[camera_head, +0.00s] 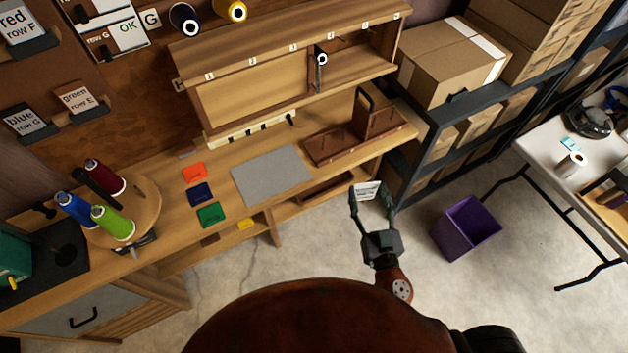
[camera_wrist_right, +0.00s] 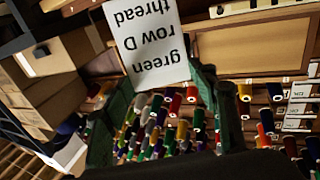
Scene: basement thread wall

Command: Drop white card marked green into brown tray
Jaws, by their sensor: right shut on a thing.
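My right gripper (camera_head: 371,199) is shut on a white card (camera_head: 367,189) and holds it in the air just off the workbench's front right edge. In the right wrist view the card (camera_wrist_right: 148,42) sits upside down between the fingertips (camera_wrist_right: 160,84) and reads "green row D thread". A brown tray (camera_head: 328,149) lies on the right end of the bench, beyond and left of the gripper, with an upright brown piece at its right. My left gripper is not in view.
A grey mat (camera_head: 271,175) and coloured pieces lie left of the tray. A spool stand (camera_head: 148,207) is at the far left. A wooden shelf (camera_head: 255,85) rises behind the bench. A purple bin (camera_head: 466,228) stands on the floor to the right, beside shelving with cardboard boxes (camera_head: 453,62).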

